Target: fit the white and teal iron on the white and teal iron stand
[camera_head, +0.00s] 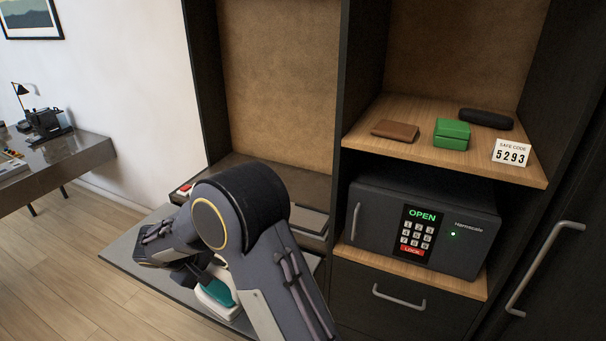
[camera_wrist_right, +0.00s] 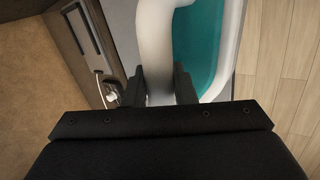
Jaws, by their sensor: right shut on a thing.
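My right gripper (camera_wrist_right: 160,88) is shut on the white handle of the white and teal iron (camera_wrist_right: 153,35) in the right wrist view. A teal surface with a white rim (camera_wrist_right: 228,55) lies beside the handle; I cannot tell whether it is the iron's body or the stand. In the head view my right gripper (camera_head: 207,272) is largely hidden by my arm. A white and teal piece (camera_head: 219,294) shows below it, low over or on the grey board; whether it is iron or stand is unclear. My left gripper is out of view.
The grey board (camera_head: 122,262) juts out in front of the cabinet. A dark safe (camera_head: 375,215) and a shelf (camera_head: 365,145) with a brown wallet (camera_head: 395,131), green box (camera_head: 452,133) and black case (camera_head: 486,119) stand at right. A desk (camera_head: 70,150) is far left.

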